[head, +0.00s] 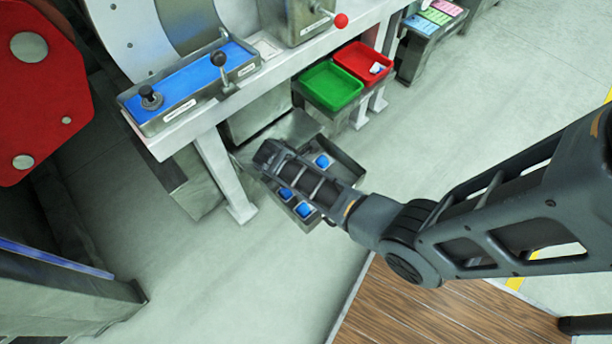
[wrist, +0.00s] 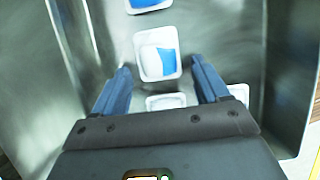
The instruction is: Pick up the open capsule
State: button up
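Several white capsules with blue on them lie in a grey metal tray (head: 345,165) below the machine. In the wrist view, one white capsule (wrist: 147,66) has blue over only part of its top and may be the open one. It lies just ahead of and between the fingertips. My gripper (wrist: 160,66) is open and empty, with a finger to either side. A second capsule (wrist: 148,4) is cut off at the top edge. Another pale capsule (wrist: 165,102) is partly hidden behind the gripper body. In the head view, my arm hides part of the tray and the fingertips are unclear.
A green bin (head: 330,87) and a red bin (head: 362,62) with a small white and blue item stand behind the tray. The white machine frame (head: 225,175), its leg and a blue control panel (head: 190,85) are close on the left. Floor is clear in front.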

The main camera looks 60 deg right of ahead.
jog(key=c, duration=0.7)
jog(key=shift+o, duration=0.2)
